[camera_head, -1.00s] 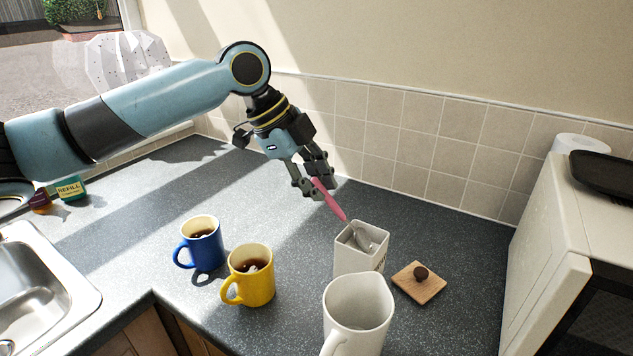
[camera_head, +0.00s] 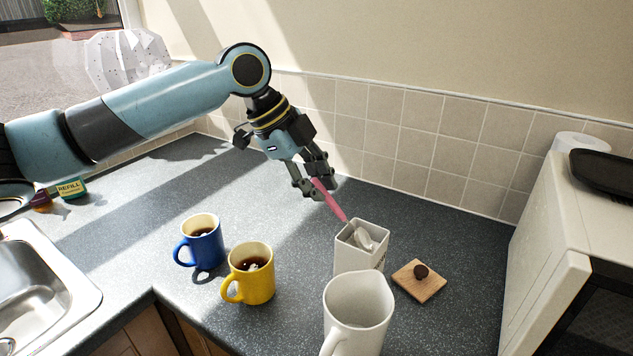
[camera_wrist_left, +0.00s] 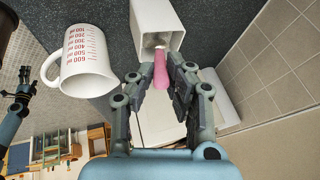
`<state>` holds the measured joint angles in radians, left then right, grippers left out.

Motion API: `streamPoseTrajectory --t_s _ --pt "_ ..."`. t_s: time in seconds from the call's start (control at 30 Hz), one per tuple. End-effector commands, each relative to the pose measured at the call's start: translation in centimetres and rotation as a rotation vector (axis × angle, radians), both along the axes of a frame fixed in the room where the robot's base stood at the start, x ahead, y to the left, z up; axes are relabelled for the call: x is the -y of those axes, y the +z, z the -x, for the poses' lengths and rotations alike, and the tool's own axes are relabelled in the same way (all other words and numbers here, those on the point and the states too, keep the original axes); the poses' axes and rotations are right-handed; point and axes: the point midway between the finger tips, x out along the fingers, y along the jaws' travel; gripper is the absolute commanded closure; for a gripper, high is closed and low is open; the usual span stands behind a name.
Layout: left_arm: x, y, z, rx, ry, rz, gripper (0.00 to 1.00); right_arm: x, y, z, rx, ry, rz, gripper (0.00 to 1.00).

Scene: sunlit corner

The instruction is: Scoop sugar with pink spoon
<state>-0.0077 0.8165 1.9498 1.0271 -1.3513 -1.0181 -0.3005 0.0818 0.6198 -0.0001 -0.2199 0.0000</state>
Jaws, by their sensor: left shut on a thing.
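My left gripper (camera_head: 314,180) is shut on the handle of the pink spoon (camera_head: 331,201), above and behind the sugar canister. The spoon slants down to the right, with its pale bowl inside the mouth of the square white canister (camera_head: 352,262). In the left wrist view the pink handle (camera_wrist_left: 160,72) lies between the two fingers (camera_wrist_left: 162,75), and its tip end reaches into the canister (camera_wrist_left: 158,22). How much sugar is on the spoon is hard to tell.
A blue mug (camera_head: 207,250) and a yellow mug (camera_head: 258,287), both with dark drink, stand left of the canister. A white jug (camera_head: 358,312) stands in front of it. A wooden lid (camera_head: 419,283) lies to its right. A white appliance (camera_head: 545,270) bounds the right side.

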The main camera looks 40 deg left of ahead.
Motion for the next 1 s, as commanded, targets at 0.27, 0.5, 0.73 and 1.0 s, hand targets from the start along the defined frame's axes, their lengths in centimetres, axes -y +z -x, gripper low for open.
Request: streamPoseTrajectory --t_s 0.27,0.5,0.73,1.0 --pt "0.0 -0.1 0.1 -0.002 0.000 0.000 1.00 -0.3 0.0 0.0 0.000 -0.002 -0.003 0.00" --pt "0.0 -0.1 0.1 -0.002 0.000 0.000 1.00 -0.3 0.0 0.0 0.000 -0.002 -0.004 0.00" --pt "0.0 1.4 0.0 -0.002 0.001 0.000 1.00 -0.3 1.4 0.0 0.001 -0.002 -0.004 0.00" --pt "0.0 3.9 0.0 -0.001 0.000 -0.001 1.00 -0.3 3.8 -0.1 0.001 -0.002 -0.003 0.00"
